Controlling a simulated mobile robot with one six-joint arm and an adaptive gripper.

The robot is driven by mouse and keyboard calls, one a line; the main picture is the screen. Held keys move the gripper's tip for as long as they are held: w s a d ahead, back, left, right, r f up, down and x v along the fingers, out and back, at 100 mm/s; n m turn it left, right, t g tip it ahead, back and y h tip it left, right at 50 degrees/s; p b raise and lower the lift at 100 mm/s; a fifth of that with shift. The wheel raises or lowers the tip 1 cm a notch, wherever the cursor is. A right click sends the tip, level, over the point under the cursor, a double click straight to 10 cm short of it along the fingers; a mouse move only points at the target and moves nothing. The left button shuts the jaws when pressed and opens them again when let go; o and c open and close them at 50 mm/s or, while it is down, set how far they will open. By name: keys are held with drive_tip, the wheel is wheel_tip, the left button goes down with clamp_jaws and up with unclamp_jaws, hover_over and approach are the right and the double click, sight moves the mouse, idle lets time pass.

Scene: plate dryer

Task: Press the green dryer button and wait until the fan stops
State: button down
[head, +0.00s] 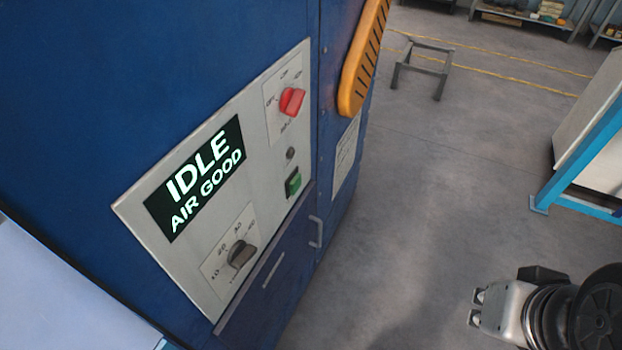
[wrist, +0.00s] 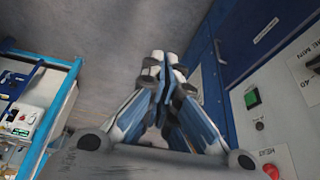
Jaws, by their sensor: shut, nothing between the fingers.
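The green dryer button (head: 293,183) sits low on the right part of a light grey control panel (head: 195,262) on the blue dryer (head: 120,60). It also shows at the right in the wrist view (wrist: 252,98). The display (head: 198,180) reads "IDLE" and "AIR GOOD". A small dark round lamp (head: 290,153) is above the button. A red knob (head: 292,101) and a black dial (head: 240,254) are on the same panel. My gripper (wrist: 165,62) is shut and empty, apart from the button, with its fingertips over the floor in the wrist view. The fan is not visible.
A yellow-orange slotted part (head: 362,60) juts from the dryer's side. A small metal frame (head: 421,66) stands on the floor, and a blue-framed bench (head: 590,140) is at right. Floor between is clear.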

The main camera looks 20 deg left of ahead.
sight(296, 184)
drive_tip(key=w+a+f+m+t+y+b, duration=0.15)
drive_tip(key=w+a+f, duration=0.25)
drive_tip(key=w, duration=0.7)
drive_tip(key=w+a+f+t+b, duration=0.2)
drive_tip(key=w+a+f+t, duration=0.15)
drive_tip(key=w, duration=0.85)
drive_tip(key=w+a+f+m+t+y+b, duration=0.1)
drive_tip(key=w+a+f+y, duration=0.1)
drive_tip(key=a+f+y, duration=0.2)
drive_tip(key=w+a+f+m+t+y+b, duration=0.1)
drive_tip(key=a+f+y, duration=0.3)
drive_tip(key=a+f, duration=0.6)
drive_tip(key=w+a+b, duration=0.1)
drive_tip(key=a, duration=0.3)
drive_tip(key=shift+y, duration=0.35)
drive_tip(key=shift+a+r, duration=0.1)
drive_tip(key=shift+a, duration=0.05)
drive_tip(key=a, duration=0.8)
drive_tip(key=shift+w+a, duration=0.3)
drive_tip(key=shift+w, duration=0.05)
